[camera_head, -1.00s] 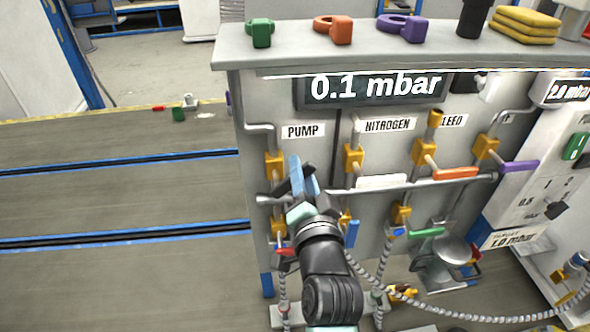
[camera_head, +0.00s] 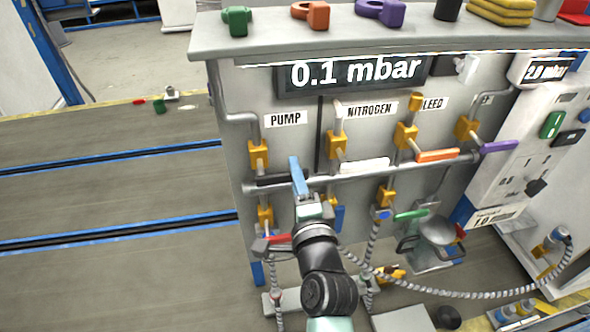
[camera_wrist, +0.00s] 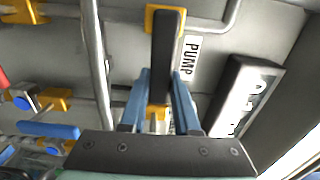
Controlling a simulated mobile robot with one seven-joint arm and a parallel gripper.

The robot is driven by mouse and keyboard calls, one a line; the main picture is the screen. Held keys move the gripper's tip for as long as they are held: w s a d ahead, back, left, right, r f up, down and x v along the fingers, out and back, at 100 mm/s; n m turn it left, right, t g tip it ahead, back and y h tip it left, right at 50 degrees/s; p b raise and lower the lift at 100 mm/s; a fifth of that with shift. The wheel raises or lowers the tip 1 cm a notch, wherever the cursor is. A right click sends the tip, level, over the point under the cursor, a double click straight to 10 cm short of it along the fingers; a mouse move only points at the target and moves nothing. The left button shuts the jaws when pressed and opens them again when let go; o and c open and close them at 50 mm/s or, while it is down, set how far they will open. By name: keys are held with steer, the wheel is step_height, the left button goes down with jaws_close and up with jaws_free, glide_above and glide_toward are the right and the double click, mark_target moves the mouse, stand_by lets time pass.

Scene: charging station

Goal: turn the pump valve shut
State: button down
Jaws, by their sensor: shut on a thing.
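The pump valve has a yellow body (camera_head: 258,154) below the PUMP label, on the left of the grey panel. Its black lever (camera_head: 265,184) lies nearly level in the head view, in front of a grey pipe. In the wrist view the black lever (camera_wrist: 168,48) runs from a yellow mount at the top down between my blue fingers. My gripper (camera_head: 297,165) is shut on this lever near its right end in the head view. The fingers (camera_wrist: 162,78) flank the lever on both sides. The gripped part is partly hidden.
To the right are valves with a white lever (camera_head: 364,165), an orange lever (camera_head: 437,155) and a purple lever (camera_head: 498,147). A red lever (camera_head: 279,238) and green lever (camera_head: 411,215) sit lower. The display (camera_head: 352,74) reads 0.1 mbar. Hoses hang below.

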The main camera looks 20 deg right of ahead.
steer(key=shift+f, duration=0.15)
stand_by(0.4)
steer(key=c, duration=0.6)
jaws_free()
steer(key=shift+c, duration=0.2)
steer(key=s+a+b, duration=0.2)
steer(key=s+b, duration=0.1)
steer(key=s, duration=0.9)
steer(key=shift+s+a, duration=0.25)
steer(key=shift+s, duration=0.1)
